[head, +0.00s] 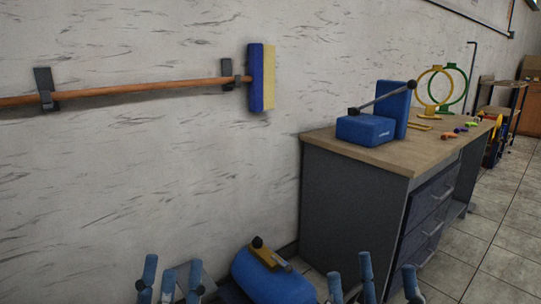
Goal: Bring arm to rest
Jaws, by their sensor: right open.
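My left gripper (178,280) is at the bottom left of the head view, with its blue fingers pointing up and apart. It is open and nothing shows between the fingers. My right gripper (352,284) is at the bottom, right of the middle, in front of the workbench. Its fingers are spread, open and empty. The lower parts of both grippers and the arms are cut off by the frame edge. Neither gripper appears to touch anything.
A blue tank (272,278) with a yellow top lies low between my grippers. The grey workbench (345,196) bears a blue lever machine (367,130), yellow and green rings (431,88) and small coloured pieces (460,129). A broom (256,77) hangs on the wall. Tiled floor (507,215) is free at right.

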